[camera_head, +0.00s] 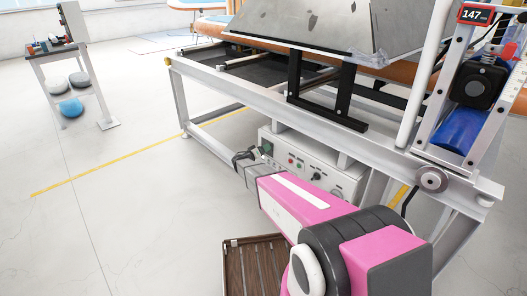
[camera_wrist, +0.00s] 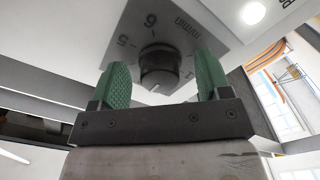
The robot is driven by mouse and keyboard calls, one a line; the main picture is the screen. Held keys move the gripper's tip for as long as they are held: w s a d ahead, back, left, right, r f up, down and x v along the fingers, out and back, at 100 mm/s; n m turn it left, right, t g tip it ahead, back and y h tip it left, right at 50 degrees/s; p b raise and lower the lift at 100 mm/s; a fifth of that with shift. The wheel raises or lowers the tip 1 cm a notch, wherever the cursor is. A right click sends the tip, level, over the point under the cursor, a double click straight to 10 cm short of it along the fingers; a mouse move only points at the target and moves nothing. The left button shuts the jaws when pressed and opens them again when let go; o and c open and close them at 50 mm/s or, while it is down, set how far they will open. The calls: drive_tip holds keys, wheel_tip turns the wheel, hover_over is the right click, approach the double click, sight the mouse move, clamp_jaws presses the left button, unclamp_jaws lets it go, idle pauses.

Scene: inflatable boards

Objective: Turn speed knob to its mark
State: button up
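The speed knob (camera_wrist: 158,62) is a dark round knob on a grey dial plate (camera_wrist: 205,32) with numbers and "m/min", seen in the wrist view. It sits between the two green-padded fingers of my gripper (camera_wrist: 162,60), with a visible gap on each side. The gripper is open and holds nothing.
The control box has several small buttons and hangs under the machine's grey frame (camera_head: 290,101). A brown slatted crate (camera_head: 233,266) stands on the floor below my arm. A display reading 147 (camera_head: 475,14) is at upper right. A small table (camera_head: 62,50) is far left; the floor between is clear.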

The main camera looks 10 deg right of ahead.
drive_tip(key=v, duration=1.1)
drive_tip(key=shift+d, duration=0.1)
